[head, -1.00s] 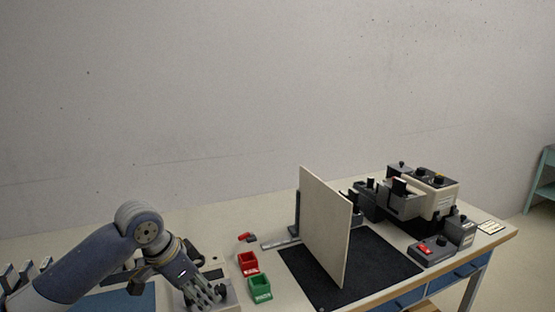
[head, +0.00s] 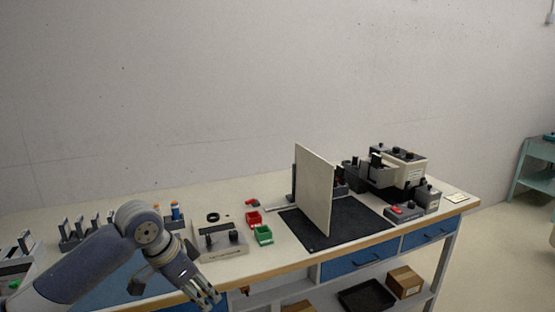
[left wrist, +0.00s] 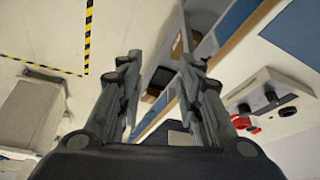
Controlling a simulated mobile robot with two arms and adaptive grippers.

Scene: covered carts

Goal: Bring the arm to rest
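My left arm (head: 85,262) comes in from the left in the head view. Its left gripper (head: 207,297) hangs at the front edge of the workbench, in front of a grey box device with black knobs. In the left wrist view the two fingers of the left gripper (left wrist: 160,90) stand well apart with nothing between them. Behind them show the bench's side and the floor. My right arm and gripper are in neither view.
Cardboard boxes (head: 404,282) sit on the shelf below.

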